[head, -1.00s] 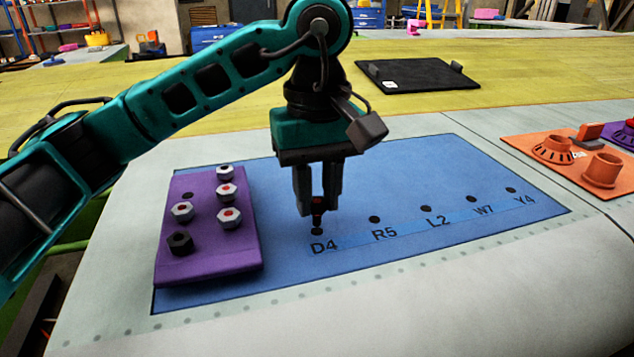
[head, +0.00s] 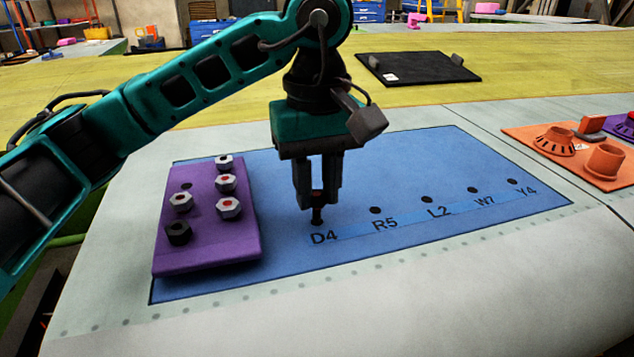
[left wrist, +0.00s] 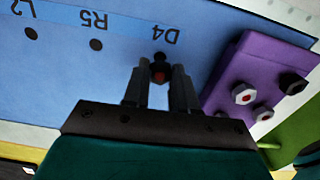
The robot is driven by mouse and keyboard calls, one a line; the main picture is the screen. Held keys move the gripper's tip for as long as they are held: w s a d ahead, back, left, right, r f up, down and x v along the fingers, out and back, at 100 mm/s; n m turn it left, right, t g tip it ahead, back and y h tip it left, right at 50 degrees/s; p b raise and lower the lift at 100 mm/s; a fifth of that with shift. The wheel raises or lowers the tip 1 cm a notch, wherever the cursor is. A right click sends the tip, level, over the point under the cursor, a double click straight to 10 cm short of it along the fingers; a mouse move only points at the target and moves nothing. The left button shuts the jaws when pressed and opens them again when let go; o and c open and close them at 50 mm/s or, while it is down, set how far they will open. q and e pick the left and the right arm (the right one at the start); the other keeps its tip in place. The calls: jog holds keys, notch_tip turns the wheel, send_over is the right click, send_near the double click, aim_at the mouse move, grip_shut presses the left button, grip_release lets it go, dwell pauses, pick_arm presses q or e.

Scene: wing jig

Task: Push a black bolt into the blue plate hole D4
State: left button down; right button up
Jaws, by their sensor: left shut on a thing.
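The blue plate (head: 400,172) lies on the table with a row of holes labelled D4, R5, L2, W7 and Y4. In the left wrist view the gripper (left wrist: 160,80) holds the bolt (left wrist: 159,73) beside the D4 label (left wrist: 158,36). My right gripper is not in view.
A purple block (head: 208,255) with several silver-headed bolts and one black bolt (head: 179,232) stands left of the gripper. A black tray (head: 415,72) lies behind. An orange plate (head: 540,139) with orange parts is at the right. The plate's right part is clear.

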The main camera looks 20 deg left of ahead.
pick_arm(q)
jog(key=shift+f+b, duration=1)
jog(key=shift+f, duration=0.25)
jog(key=c, duration=0.8)
grip_release()
jog(key=shift+r, duration=0.1)
notch_tip(320, 180, up, 13)
jog(key=p, duration=0.2)
jog(key=shift+p, duration=0.3)
notch_tip(320, 180, up, 7)
jog(key=p, duration=0.3)
jog(key=shift+p, duration=0.35)
